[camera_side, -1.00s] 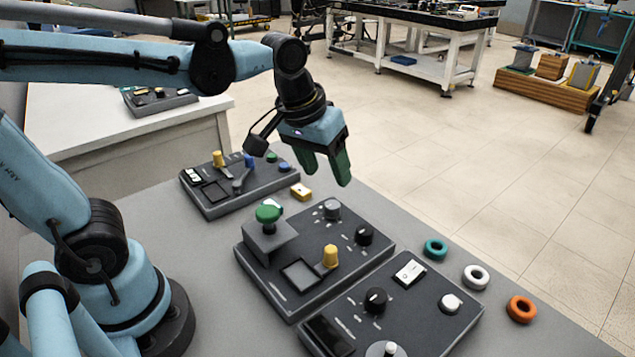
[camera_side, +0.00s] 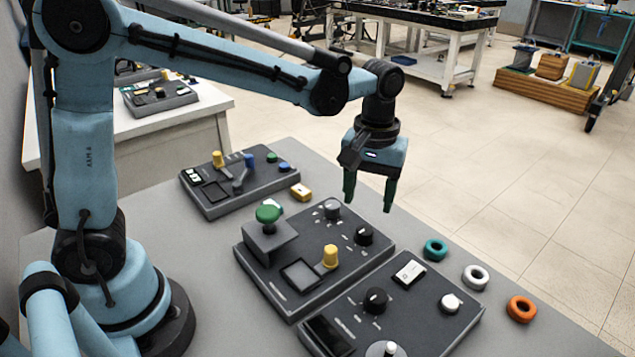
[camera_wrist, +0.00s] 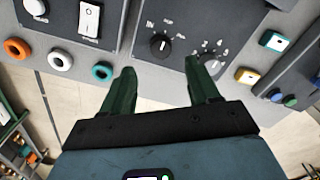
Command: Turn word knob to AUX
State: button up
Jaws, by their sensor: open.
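A black knob (camera_side: 364,234) with short printed labels around it sits on the middle dark panel (camera_side: 262,282). In the wrist view, the black knob (camera_wrist: 160,44) lies beyond and between my fingertips. Its labels look like short words, too small to read surely. My gripper (camera_side: 369,206) is open and empty, fingers down, above the panel's back edge and apart from both knobs.
The right panel (camera_side: 425,328) has another black knob (camera_side: 376,300) and a rocker switch (camera_side: 409,272). Teal (camera_side: 435,250), white (camera_side: 475,277) and orange (camera_side: 521,308) rings lie along the table edge.

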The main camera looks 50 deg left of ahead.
aim_at(363, 230)
notch_tip(363, 230, down, 8)
jog(key=shift+r, duration=0.15)
dwell(0.4)
jog(key=c, duration=1)
jog(key=shift+c, duration=0.2)
jog(key=shift+m, duration=0.4)
jog(key=m, duration=0.3)
jog(key=shift+a+m, duration=0.1)
jog(key=shift+m, duration=2.5)
